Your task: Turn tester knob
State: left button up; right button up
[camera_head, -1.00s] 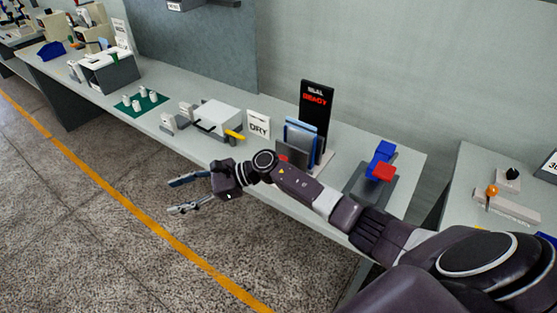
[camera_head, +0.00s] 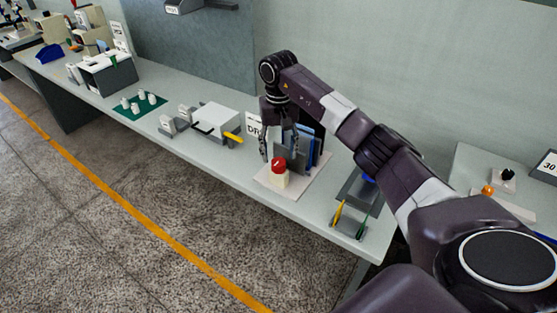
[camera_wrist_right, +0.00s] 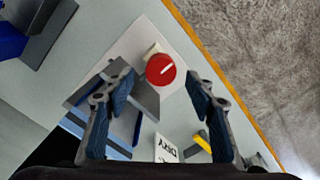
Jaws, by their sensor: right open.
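The tester knob (camera_head: 278,166) is a red round cap on a cream block, on a pale base plate (camera_head: 291,193) near the bench's front edge. In the right wrist view the red knob (camera_wrist_right: 160,69) carries a white line mark and lies between and beyond the two fingertips. My right gripper (camera_head: 279,157) points down, open and empty, just behind the knob in the head view. In the wrist view its fingers (camera_wrist_right: 163,80) are apart, with no contact visible on the knob. My left gripper is not in view.
Grey and blue upright plates (camera_head: 312,146) stand close behind the knob. A holder with yellow and green tools (camera_head: 348,222) is to the right.

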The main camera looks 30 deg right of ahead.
aim_at(279, 162)
jog(key=shift+f+p, duration=0.4)
jog(key=shift+f, duration=1.7)
jog(key=shift+c, duration=0.6)
jog(key=c, duration=1)
